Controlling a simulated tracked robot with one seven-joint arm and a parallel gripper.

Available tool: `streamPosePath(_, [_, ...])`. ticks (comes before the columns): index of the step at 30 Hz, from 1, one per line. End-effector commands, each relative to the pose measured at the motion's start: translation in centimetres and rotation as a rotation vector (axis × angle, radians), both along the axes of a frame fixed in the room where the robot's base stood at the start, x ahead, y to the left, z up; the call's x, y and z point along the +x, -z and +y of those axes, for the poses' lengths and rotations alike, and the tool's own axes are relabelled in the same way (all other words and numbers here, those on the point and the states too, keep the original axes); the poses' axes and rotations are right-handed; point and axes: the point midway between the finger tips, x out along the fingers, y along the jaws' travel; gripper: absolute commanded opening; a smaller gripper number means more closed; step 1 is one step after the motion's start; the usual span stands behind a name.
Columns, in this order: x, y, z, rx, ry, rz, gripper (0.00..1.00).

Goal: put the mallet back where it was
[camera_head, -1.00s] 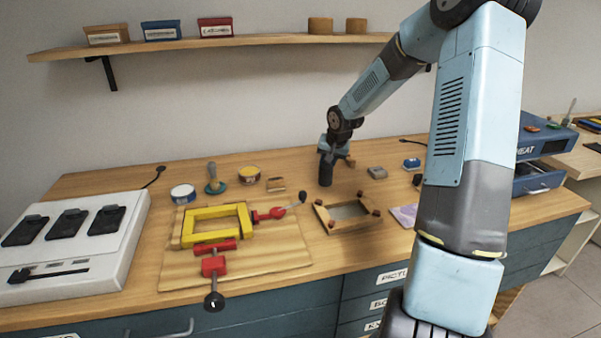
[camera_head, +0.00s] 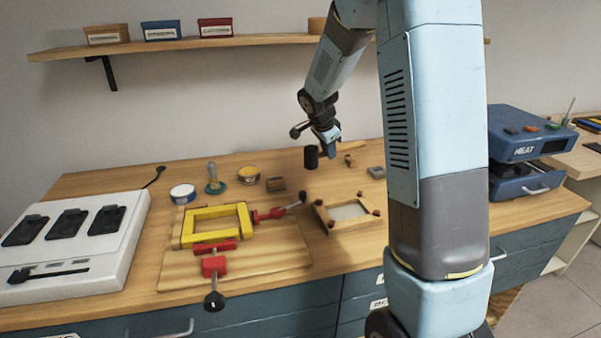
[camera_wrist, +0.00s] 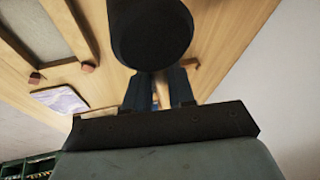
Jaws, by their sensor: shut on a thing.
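The mallet has a black cylindrical head (camera_head: 311,157) and a pale wooden handle (camera_head: 352,147). My gripper (camera_head: 331,149) is shut on the handle close to the head and holds the mallet over the back of the workbench (camera_head: 120,183). The head is on the left, and the handle points right. In the wrist view the dark head (camera_wrist: 150,32) fills the top middle, and a bit of handle shows between the two fingers (camera_wrist: 160,92). The far part of the handle is mostly hidden there.
A wooden frame (camera_head: 326,219) lies in front of the mallet, with a grey block (camera_head: 376,172) to the right. A yellow frame in red clamps (camera_head: 214,265) lies left on a board. A blue heat press (camera_head: 522,135) stands far right.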

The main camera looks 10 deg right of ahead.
Motion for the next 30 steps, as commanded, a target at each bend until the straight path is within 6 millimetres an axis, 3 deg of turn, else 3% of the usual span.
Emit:
streamPosePath(6, [-1.0,-2.7,0.4,0.001,0.185,-0.002,0.0])
streamPosePath(14, [-0.8,-3.3,0.2,0.001,0.265,0.0,0.0])
streamPosePath(30, [8.2,1.3,-0.5,0.001,0.264,0.003,0.0])
